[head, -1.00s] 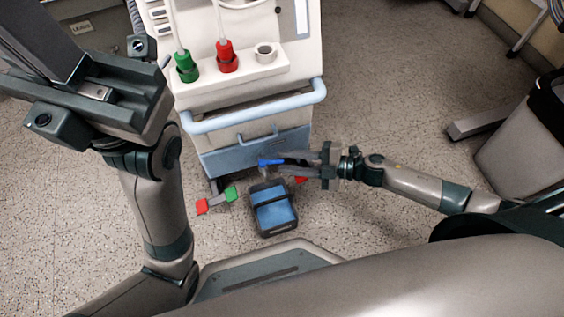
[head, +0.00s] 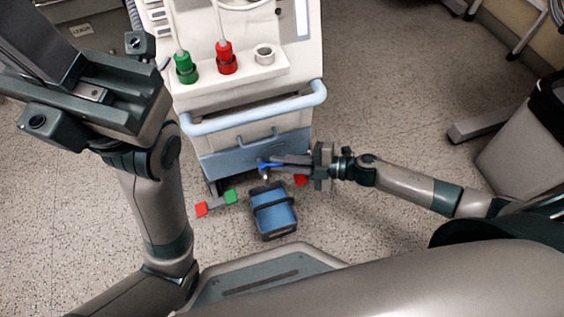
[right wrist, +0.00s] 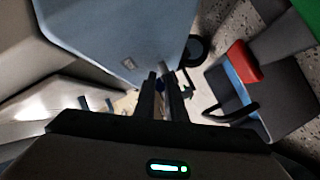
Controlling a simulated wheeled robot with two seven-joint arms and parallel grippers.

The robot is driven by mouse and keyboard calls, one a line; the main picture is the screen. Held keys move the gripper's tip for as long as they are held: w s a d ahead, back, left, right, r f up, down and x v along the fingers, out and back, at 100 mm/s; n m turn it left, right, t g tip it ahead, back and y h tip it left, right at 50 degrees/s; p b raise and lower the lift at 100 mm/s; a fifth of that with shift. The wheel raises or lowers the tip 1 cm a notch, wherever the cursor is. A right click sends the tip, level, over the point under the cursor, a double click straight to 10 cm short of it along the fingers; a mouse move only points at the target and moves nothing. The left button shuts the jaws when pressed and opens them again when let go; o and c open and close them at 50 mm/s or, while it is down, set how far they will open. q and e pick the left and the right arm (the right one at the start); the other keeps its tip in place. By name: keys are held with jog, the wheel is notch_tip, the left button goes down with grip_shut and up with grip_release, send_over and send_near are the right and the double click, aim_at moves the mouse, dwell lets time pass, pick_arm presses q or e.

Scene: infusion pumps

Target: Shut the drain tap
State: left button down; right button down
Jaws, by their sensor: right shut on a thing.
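The drain tap (head: 268,165) is a small blue lever with a pale metal spout, low on the front of the pump cart's blue panel. My right gripper (head: 276,161) comes in from the right and is shut on the blue lever. In the right wrist view its fingers (right wrist: 163,92) are close together, with a bit of blue between them; they hide most of the lever. My left gripper (head: 88,95) is large and near the camera at upper left, away from the tap; its jaw opening cannot be made out.
A dark bucket (head: 274,234) with blue inside stands on the floor just below the tap. A pale blue rail (head: 250,112) crosses the cart above.

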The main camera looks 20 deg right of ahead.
jog(key=n+g, duration=0.1)
jog(key=w+n+g+y, duration=0.1)
jog(key=g, duration=0.1)
jog(key=shift+w+n, duration=0.1)
jog(key=shift+n, duration=0.2)
jog(key=c, duration=1.8)
grip_release()
